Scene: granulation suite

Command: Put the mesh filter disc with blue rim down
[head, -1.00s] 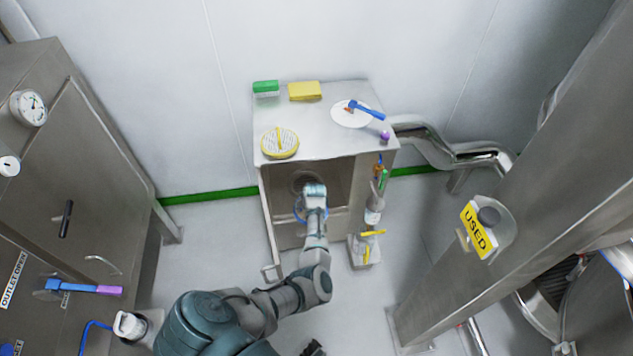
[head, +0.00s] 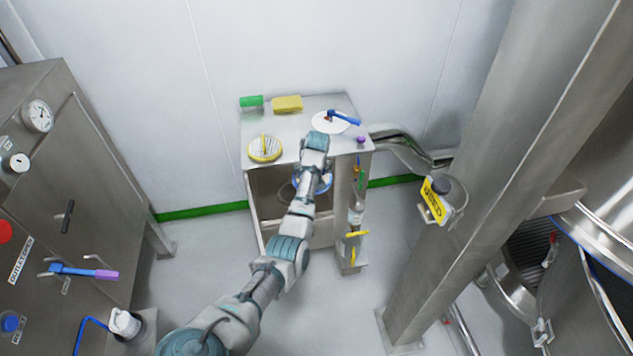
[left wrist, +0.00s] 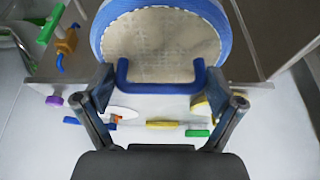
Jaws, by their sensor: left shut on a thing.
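The mesh filter disc with blue rim (left wrist: 160,40) fills the top middle of the left wrist view, its round mesh face and blue handle showing. My left gripper (left wrist: 165,82) is shut on the blue handle. In the head view the disc's blue rim (head: 326,184) shows partly beside my left wrist, at the front of the steel stand (head: 292,160); my arm hides most of it. I cannot tell its exact height against the stand top. My right gripper is not in view.
On the stand top are a yellow-rimmed disc (head: 264,149), a green block (head: 251,101), a yellow sponge (head: 287,104) and a white plate (head: 322,124) with a blue-handled tool (head: 344,118). The top's middle has free room.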

